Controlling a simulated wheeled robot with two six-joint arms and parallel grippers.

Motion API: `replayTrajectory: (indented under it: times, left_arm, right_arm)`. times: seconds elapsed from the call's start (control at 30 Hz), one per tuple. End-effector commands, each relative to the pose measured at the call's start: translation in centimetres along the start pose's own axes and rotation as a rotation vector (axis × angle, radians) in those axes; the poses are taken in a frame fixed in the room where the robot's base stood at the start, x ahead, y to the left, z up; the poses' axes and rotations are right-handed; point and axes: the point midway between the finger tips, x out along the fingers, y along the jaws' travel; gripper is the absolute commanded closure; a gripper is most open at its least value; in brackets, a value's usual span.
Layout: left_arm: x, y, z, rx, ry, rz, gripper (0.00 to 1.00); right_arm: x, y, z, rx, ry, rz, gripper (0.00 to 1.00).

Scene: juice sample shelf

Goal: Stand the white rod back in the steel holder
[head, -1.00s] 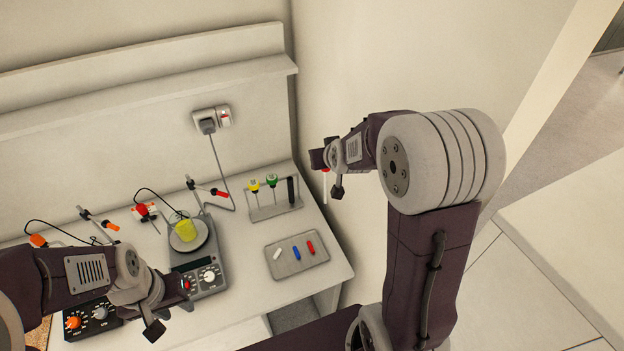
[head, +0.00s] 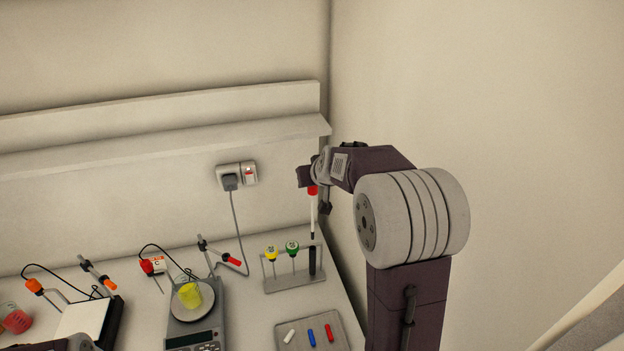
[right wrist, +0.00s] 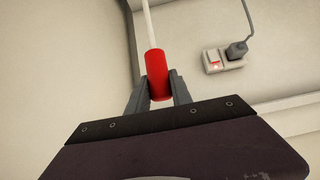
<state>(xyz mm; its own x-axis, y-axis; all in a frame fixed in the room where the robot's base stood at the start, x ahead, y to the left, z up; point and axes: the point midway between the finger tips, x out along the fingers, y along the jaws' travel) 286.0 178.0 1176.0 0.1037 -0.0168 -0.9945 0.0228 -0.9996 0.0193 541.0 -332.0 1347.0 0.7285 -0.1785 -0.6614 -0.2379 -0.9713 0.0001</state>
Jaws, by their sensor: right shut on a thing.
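My right gripper (head: 311,187) is shut on the red handle (right wrist: 157,75) of the white rod (head: 314,217). The rod hangs nearly upright, with a dark lower tip. In the head view the tip shows just above a dark upright tube (head: 312,262) at the right end of the steel holder (head: 285,287); I cannot tell the exact gap or depth. A yellow-topped rod (head: 270,254) and a green-topped rod (head: 292,248) stand in the holder left of the tube. In the right wrist view the white shaft (right wrist: 147,25) extends beyond the jaws. My left gripper is out of view.
A tray (head: 335,335) with white, blue and red pieces lies in front of the holder. A scale (head: 205,325) bearing a yellow beaker (head: 189,294) stands to the left, with probe stands around. A wall socket (head: 238,175) with a cable is behind; a side wall is right.

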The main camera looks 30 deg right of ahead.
Motion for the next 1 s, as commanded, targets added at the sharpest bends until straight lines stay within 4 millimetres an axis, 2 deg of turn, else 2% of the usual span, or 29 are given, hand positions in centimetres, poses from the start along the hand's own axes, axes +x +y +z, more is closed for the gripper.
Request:
replayTrajectory:
  times: [0.4, 1.0]
  left_arm:
    - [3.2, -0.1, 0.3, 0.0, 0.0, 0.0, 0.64]
    - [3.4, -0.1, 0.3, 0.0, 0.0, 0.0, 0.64]
  right_arm:
    - [2.5, 0.0, 2.8, 0.0, -0.001, 0.0, 1.0]
    - [2.2, 0.0, 2.6, -0.001, 0.001, 0.0, 1.0]
